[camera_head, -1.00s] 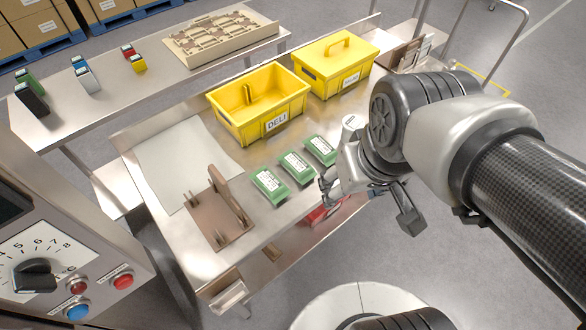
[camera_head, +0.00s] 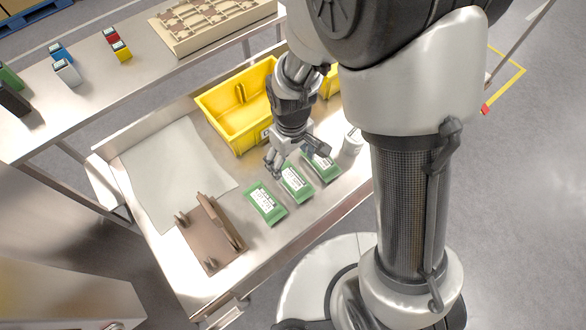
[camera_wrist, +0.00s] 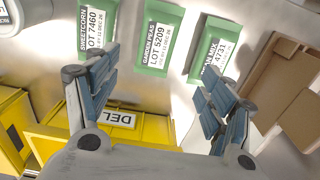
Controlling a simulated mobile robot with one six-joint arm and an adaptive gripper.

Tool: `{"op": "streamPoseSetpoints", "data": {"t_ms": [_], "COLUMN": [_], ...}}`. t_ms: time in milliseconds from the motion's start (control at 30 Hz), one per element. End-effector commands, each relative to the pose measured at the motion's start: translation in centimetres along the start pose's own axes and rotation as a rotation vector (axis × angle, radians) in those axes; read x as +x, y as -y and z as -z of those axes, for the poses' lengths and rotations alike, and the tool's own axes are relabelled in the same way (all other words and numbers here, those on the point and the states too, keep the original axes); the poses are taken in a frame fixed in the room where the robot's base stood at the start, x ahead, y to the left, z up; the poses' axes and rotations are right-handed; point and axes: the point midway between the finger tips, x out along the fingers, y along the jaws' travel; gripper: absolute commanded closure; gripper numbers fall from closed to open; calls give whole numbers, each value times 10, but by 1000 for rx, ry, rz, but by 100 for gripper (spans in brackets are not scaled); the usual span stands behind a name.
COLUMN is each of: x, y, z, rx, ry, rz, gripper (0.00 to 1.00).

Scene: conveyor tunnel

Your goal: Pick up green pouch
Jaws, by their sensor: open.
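Three green pouches with white labels lie in a row on the steel table. In the head view they are the left pouch (camera_head: 266,203), the middle pouch (camera_head: 295,182) and the right pouch (camera_head: 322,167), partly covered by a finger. The wrist view shows a SWEETCORN pouch (camera_wrist: 84,40) at left, a GARDEN PEAS pouch (camera_wrist: 158,57) in the middle and a third pouch (camera_wrist: 203,62) at right, its label partly cut off. My gripper (camera_head: 298,160) is open and empty, above the table near the middle and right pouches. In the wrist view, its fingers (camera_wrist: 157,75) frame the GARDEN PEAS pouch, apart from it.
An open yellow bin (camera_head: 230,112) stands just behind the pouches; its DELI label shows in the wrist view. A second yellow bin is mostly hidden by my arm. A brown stand (camera_head: 207,238) and pale sheet (camera_head: 165,170) lie left. A white cylindrical container (camera_head: 352,141) stands right.

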Motion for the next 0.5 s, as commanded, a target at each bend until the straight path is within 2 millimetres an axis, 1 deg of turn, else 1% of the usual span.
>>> {"op": "streamPoseSetpoints", "data": {"t_ms": [33,200,300,500], "x": [15,50,63,72], "y": [0,0,0,-1], "z": [-1,-1,-1,0], "rx": [0,1,1,1], "ry": [5,4,2,0], "rz": [1,1,1,0], "gripper": [25,25,25,25]}}
